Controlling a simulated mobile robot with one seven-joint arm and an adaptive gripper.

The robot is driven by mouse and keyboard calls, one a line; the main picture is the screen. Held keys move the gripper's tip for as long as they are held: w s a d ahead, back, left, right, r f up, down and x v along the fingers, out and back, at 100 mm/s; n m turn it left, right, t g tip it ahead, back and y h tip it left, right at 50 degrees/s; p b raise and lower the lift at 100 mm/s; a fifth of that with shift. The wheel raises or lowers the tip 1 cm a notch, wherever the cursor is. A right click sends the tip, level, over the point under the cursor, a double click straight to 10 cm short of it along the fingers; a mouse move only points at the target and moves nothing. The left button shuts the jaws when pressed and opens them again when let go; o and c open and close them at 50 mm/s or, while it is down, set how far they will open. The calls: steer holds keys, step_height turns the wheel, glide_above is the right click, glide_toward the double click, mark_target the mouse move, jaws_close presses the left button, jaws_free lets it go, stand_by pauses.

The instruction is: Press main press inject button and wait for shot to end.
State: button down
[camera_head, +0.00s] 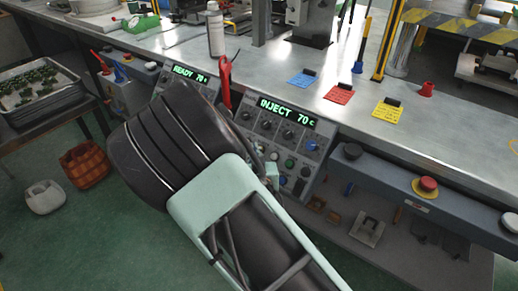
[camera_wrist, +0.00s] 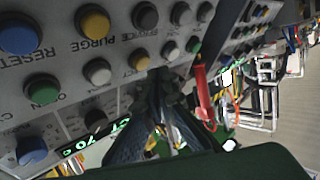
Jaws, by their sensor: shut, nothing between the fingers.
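The main press control panel (camera_head: 322,141) is on the bench front in the head view, with a lit green display (camera_head: 287,112) reading "INJECT 70 c". In the wrist view a panel with button rows fills the upper left. It has a blue button (camera_wrist: 20,36) labelled RESET, a yellow button (camera_wrist: 92,21) labelled PURGE, a green button (camera_wrist: 41,89) and pale buttons (camera_wrist: 98,71). My arm hides part of the panel in the head view.
A second panel at left has a display (camera_head: 188,73) reading "READY 70". A red-handled tool (camera_head: 225,80) hangs between the panels, close to my gripper. A red stop button (camera_head: 428,184) is at right. Coloured cards lie on the bench (camera_head: 430,125).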

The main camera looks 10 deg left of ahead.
steer(key=shift+s+a+r+p, duration=0.25)
steer(key=shift+s+r+p, duration=0.1)
steer(key=shift+s+r, duration=0.25)
steer(key=shift+s+a+r+p, duration=0.25)
steer(key=shift+s+r+p, duration=0.15)
steer(key=shift+s+r, duration=0.15)
steer(key=shift+s+a+r+p, duration=0.25)
steer(key=shift+s+r+p, duration=0.1)
steer(key=shift+s+r, duration=0.2)
steer(key=shift+d, duration=0.1)
